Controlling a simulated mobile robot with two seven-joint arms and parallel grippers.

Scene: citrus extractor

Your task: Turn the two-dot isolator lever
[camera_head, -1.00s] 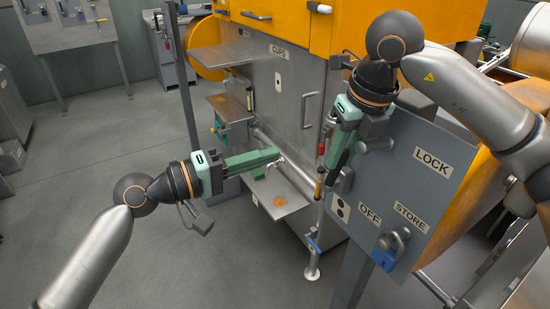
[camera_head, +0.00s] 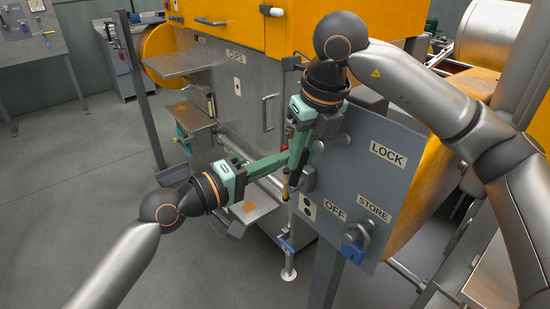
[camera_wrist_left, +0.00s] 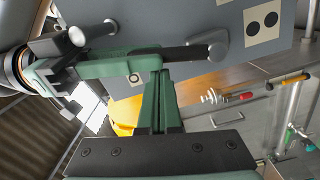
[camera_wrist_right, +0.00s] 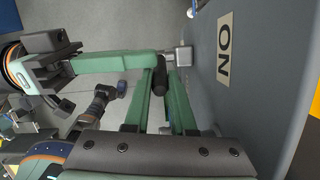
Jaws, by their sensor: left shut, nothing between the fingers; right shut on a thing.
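The two-dot plate (camera_head: 308,206) is on the grey panel's lower left; the left wrist view also shows it (camera_wrist_left: 262,25). The lever's black handle (camera_wrist_left: 187,53) runs to a grey hub (camera_wrist_left: 218,46) beside that plate. My right gripper (camera_head: 296,165) is shut on the handle, which also shows between its fingers in the right wrist view (camera_wrist_right: 160,75). My left gripper (camera_head: 284,158) is shut and empty, with its tips close beside the right fingers and handle. I cannot tell whether they touch. The fingers hide most of the lever in the head view.
The panel (camera_head: 360,185) carries LOCK, OFF and STORE labels and a blue padlock (camera_head: 352,250). An ON label (camera_wrist_right: 224,50) shows in the right wrist view. The steel and orange machine (camera_head: 235,85) stands behind. Grey floor (camera_head: 80,190) is open at left.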

